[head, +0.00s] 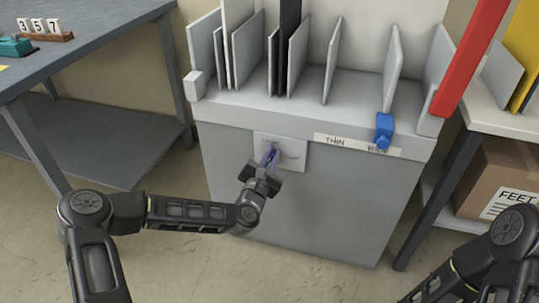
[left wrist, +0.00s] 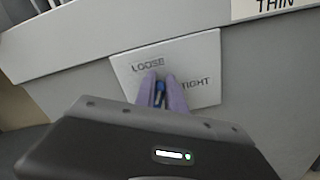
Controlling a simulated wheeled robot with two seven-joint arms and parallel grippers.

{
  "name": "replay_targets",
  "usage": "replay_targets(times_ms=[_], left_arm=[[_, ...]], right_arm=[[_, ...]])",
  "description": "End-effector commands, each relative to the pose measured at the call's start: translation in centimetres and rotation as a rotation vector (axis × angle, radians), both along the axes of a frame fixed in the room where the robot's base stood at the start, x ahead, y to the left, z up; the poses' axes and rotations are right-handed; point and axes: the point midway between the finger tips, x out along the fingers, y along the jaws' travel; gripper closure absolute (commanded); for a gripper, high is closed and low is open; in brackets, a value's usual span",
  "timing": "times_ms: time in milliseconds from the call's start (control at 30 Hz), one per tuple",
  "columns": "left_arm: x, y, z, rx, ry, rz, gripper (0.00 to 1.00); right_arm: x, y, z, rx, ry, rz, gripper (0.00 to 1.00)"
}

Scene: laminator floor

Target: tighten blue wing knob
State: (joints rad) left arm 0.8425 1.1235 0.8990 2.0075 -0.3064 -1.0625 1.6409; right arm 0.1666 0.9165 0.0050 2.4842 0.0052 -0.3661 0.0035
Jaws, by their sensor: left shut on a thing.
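The blue wing knob (left wrist: 160,93) sits on a light plate (left wrist: 206,66) marked LOOSE and TIGHT on the front of a grey cabinet. In the left wrist view only a narrow strip of the knob shows between the purple fingertips. My left gripper (head: 269,158) is shut on the knob, with one finger on each side. In the head view the gripper hides most of the knob. My right arm (head: 490,262) shows at the lower right; its gripper is out of the picture.
A blue slider (head: 383,130) stands by the THIN and WIDE label (head: 345,143). Upright panels (head: 331,62) fill the cabinet top. A grey table (head: 85,38) stands at left, and a shelf with a cardboard box (head: 495,175) at right. A red bar (head: 470,55) rises at upper right.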

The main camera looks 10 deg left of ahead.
Motion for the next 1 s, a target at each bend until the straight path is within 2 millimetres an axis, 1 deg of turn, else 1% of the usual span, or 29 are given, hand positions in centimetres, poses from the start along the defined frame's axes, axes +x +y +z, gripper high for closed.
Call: replay_targets(times_ms=[500, 1000], left_arm=[[-0.1, -1.1, -1.0, 0.491, -0.032, -0.001, 1.00], [-0.1, -1.5, -2.2, 0.935, -0.061, 0.000, 1.00]], right_arm=[[0.2, 0.0, -1.2, -0.001, -0.005, -0.003, 0.66], [0.5, 0.1, -3.0, -0.002, -0.013, -0.007, 0.66]])
